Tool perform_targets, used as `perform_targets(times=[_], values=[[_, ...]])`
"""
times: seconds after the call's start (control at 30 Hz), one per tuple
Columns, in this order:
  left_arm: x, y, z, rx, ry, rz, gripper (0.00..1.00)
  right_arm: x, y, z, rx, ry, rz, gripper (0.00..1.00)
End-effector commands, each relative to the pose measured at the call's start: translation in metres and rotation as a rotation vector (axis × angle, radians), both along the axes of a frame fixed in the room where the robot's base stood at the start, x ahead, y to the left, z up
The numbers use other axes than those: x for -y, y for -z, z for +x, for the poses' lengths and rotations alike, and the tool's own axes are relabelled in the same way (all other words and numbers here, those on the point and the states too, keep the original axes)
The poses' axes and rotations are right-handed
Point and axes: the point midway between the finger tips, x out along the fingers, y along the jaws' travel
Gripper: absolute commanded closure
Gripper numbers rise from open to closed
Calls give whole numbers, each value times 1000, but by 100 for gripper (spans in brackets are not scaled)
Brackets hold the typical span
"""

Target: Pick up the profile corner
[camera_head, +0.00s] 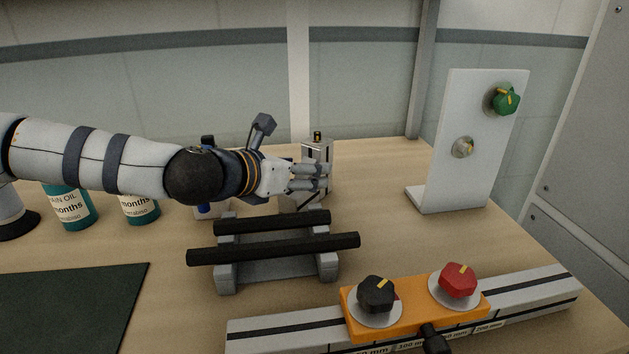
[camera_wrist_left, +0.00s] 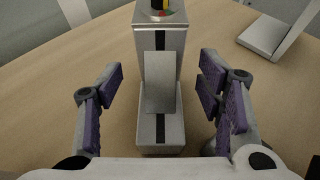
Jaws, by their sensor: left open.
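The profile corner (camera_head: 317,150) is a grey aluminium piece with an upright part and a foot, standing on the table beyond the two black bars. My left gripper (camera_head: 328,177) reaches in from the left at the profile corner. In the left wrist view my left gripper (camera_wrist_left: 160,100) is open, its purple-padded fingers on either side of the corner with gaps. My right gripper is not in view.
Black bars (camera_head: 275,248) on a grey stand lie in front of the gripper. A rail with an orange block (camera_head: 415,308) and knobs runs along the front right. A white panel (camera_head: 470,140) stands right. Teal bottles (camera_head: 70,205) and a dark mat (camera_head: 70,305) are left.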

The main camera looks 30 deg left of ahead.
Motion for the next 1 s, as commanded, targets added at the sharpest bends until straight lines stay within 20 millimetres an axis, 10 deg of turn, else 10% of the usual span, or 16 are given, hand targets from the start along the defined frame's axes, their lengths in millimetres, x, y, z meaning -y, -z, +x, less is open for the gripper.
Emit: perform_targets(times=[0.37,0.67,1.0], values=[[4,13,27,-2,0,-1,39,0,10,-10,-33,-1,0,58],[4,13,27,-2,0,-1,100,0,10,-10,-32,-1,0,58],[4,6,27,3,1,1,100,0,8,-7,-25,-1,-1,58]])
